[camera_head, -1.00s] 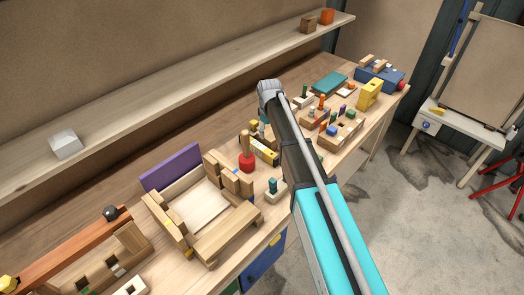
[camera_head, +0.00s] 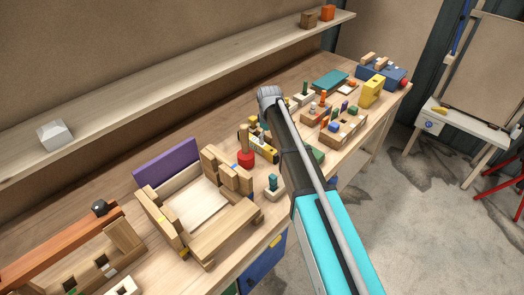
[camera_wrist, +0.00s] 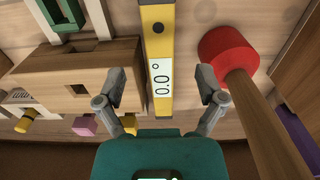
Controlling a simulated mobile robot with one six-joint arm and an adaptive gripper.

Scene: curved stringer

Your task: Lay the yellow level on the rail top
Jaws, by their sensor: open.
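The yellow level (camera_wrist: 158,42) with its white 0.0° display lies along the middle of the wrist view. My gripper (camera_wrist: 160,84) is open, with one finger on each side of the level and visible gaps to it. In the head view the level (camera_head: 266,151) lies on the workbench beside the red-headed mallet (camera_head: 245,159), partly hidden by my arm. A long reddish-brown beam (camera_head: 60,245) at the lower left carries a dark knob; I cannot tell if it is the rail.
In the wrist view, a wooden block (camera_wrist: 75,78) stands close left of the level and the red mallet head (camera_wrist: 227,53) close right. A wooden frame (camera_head: 228,228) and purple panel (camera_head: 167,162) stand left of the mallet. Wooden holders (camera_head: 343,127) with small tools crowd the bench's far part.

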